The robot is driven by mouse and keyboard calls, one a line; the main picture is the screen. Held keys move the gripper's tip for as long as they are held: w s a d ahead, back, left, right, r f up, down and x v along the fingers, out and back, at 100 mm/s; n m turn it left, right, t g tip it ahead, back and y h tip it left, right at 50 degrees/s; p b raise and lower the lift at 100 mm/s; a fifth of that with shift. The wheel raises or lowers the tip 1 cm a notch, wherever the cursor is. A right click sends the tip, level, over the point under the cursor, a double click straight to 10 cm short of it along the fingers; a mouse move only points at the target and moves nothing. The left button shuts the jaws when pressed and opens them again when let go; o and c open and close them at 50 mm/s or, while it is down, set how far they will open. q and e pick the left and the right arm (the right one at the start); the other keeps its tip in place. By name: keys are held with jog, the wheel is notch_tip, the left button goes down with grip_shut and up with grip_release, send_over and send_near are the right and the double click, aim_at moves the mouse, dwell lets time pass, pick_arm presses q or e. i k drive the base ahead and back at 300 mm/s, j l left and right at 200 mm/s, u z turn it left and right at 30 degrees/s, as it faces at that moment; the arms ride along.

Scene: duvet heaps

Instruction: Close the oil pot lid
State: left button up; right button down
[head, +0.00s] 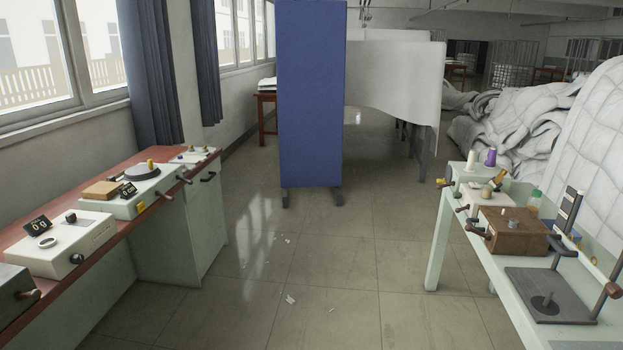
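Neither of my grippers shows in the head view. I cannot pick out an oil pot or its lid with certainty. On the right bench, a small tan-topped piece (487,190) sits near a wooden box (514,231) and a green-capped bottle (534,200). On the left bench, a white device (60,244) has a round white-ringed part and a dark knob on top. Behind it, another device (138,195) carries a dark round disc with a yellow knob. These parts are too small to tell whether any is a pot lid.
The pale right bench (434,240) also holds a purple spool (491,157) and a dark flat plate (549,293). The left bench has a red-brown top (125,236). A blue partition (312,95) stands ahead. White duvets (514,117) heap behind the right bench. The tiled floor between benches is mostly clear.

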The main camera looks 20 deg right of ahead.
aim_at(500, 178)
jog(key=i+l+z, duration=0.15)
jog(key=i+z, duration=0.35)
jog(key=i, duration=0.2)
jog(key=i+j+z, duration=0.1)
jog(key=i+z, duration=0.4)
jog(key=i, duration=0.45)
